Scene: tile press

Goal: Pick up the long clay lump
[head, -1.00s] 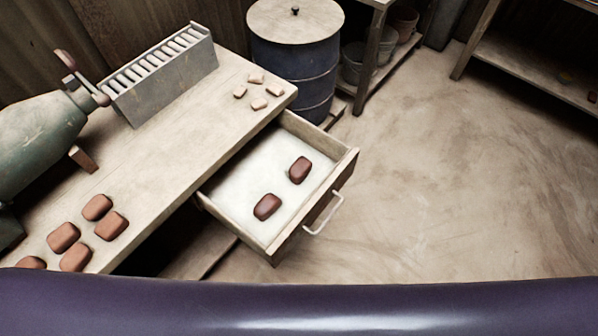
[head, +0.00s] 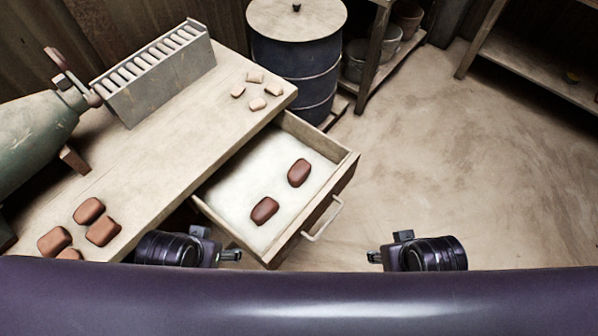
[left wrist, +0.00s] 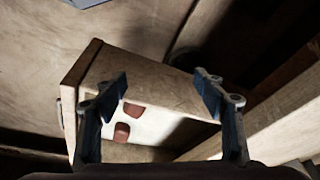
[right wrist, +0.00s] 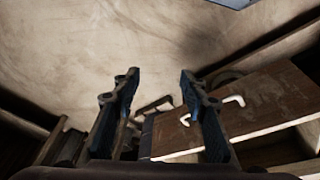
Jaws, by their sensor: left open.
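Two dark red-brown clay lumps lie apart in the open drawer (head: 235,195) in the head view: a farther one (head: 299,172) and a nearer one (head: 265,211). Both look somewhat elongated; I cannot tell for sure which is the long one. They also show in the left wrist view, one (left wrist: 133,110) above the other (left wrist: 121,132). My left gripper (head: 238,255) is open and empty, near the drawer's near-left corner and apart from the lumps. My right gripper (head: 374,257) is open and empty, right of the drawer; its spread fingers show in the right wrist view (right wrist: 158,82).
More reddish clay lumps (head: 103,232) sit on the table (head: 165,150) at left, partly cut off by my body. Small pale tiles (head: 255,77), a slotted rack (head: 160,80) and a green machine (head: 35,120) stand there too. A blue drum (head: 292,75) stands behind the drawer. Floor at right is clear.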

